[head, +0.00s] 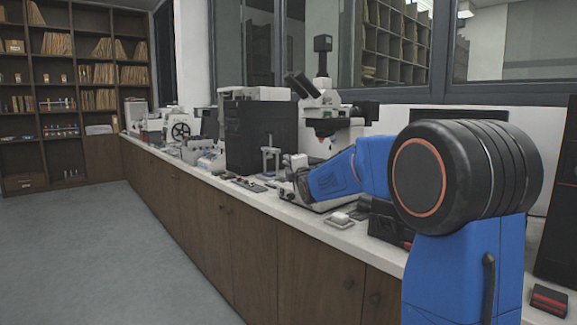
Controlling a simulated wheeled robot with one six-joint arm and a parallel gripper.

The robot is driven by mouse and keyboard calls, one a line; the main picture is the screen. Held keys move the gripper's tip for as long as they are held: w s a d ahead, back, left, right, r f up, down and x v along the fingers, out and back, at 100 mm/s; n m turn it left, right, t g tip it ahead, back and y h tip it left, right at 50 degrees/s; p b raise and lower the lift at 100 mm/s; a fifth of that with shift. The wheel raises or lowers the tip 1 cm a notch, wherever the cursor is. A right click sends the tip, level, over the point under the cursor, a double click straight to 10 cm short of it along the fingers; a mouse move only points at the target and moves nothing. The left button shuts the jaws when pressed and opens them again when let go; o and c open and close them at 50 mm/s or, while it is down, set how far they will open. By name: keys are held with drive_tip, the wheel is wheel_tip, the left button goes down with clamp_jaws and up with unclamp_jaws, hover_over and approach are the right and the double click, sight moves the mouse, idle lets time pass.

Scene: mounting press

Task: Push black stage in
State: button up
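A small grey press-like stand (271,160) is on the counter, left of my arm's end; I cannot tell whether it is the mounting press. I cannot make out a black stage for certain. My blue arm reaches left over the counter, and its dark end with my gripper (291,188) is low near the counter, right of the stand. The fingers are too small and dark to tell open from shut or whether they touch anything.
A white microscope (322,112) stands behind my arm, with a large black box (260,137) to its left. A red and black item (548,300) lies at right. The floor (110,255) at left is clear.

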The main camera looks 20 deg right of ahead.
drive_tip(key=shift+w, duration=0.2)
clamp_jaws()
drive_tip(key=shift+w+d+r, duration=0.1)
drive_tip(key=shift+w+d, duration=0.15)
drive_tip(key=shift+d, duration=0.4)
drive_tip(key=shift+w+d+f, duration=0.1)
drive_tip(key=shift+w+d, duration=0.1)
drive_tip(key=shift+d, duration=0.45)
drive_tip(key=shift+w+d+r, duration=0.1)
drive_tip(key=shift+w+d, duration=0.15)
drive_tip(key=shift+d, duration=0.4)
unclamp_jaws()
